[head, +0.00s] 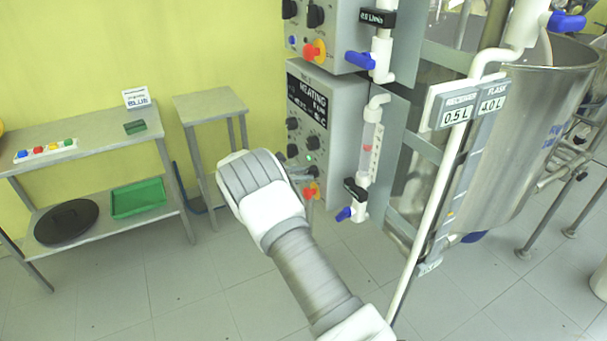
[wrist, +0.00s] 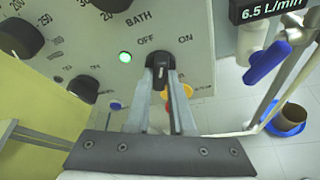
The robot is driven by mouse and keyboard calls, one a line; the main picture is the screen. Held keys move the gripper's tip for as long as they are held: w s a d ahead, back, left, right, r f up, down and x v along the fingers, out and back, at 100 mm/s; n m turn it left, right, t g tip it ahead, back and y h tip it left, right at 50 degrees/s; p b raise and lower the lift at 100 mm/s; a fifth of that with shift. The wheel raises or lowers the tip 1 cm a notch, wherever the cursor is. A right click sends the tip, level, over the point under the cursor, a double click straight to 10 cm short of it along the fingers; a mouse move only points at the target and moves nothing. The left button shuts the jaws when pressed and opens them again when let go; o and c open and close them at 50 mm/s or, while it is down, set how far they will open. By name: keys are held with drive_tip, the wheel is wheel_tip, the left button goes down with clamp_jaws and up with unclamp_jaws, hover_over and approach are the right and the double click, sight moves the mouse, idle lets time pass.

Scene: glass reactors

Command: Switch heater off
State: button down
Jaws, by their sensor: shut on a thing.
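The heater (head: 345,115) is a grey box with a dark HEATING label, in the middle of the head view. In the wrist view its panel (wrist: 205,20) shows a black rotary switch (wrist: 158,62) under the words BATH, OFF and ON. A green lamp (wrist: 125,57) is lit left of the switch. My gripper (wrist: 162,78) is shut on the switch, one finger on each side. In the head view my gripper (head: 303,173) reaches the lower part of the panel. The fingers partly cover the switch, and I cannot tell exactly which word it points to.
A red and yellow knob (head: 311,190) sits just below the switch. A flowmeter (head: 371,140) with a blue valve handle (head: 344,214) stands right of the heater. A small table (head: 208,104) and a shelf table (head: 85,137) stand left. A large metal vessel (head: 540,120) is at the right.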

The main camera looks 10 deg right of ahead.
drive_tip(key=n+g, duration=0.2)
drive_tip(key=n, duration=0.1)
drive_tip(key=shift+w+b, duration=0.15)
drive_tip(key=shift+b, duration=0.2)
drive_tip(key=shift+n, duration=0.4)
drive_tip(key=shift+h, duration=0.3)
drive_tip(key=c, duration=0.8)
unclamp_jaws()
drive_tip(key=shift+a+r, duration=0.1)
drive_tip(key=shift+a, duration=0.05)
drive_tip(key=v, duration=1.7)
drive_tip(key=shift+w+a+r, duration=0.1)
drive_tip(key=shift+w+r, duration=0.1)
drive_tip(key=shift+r, duration=0.05)
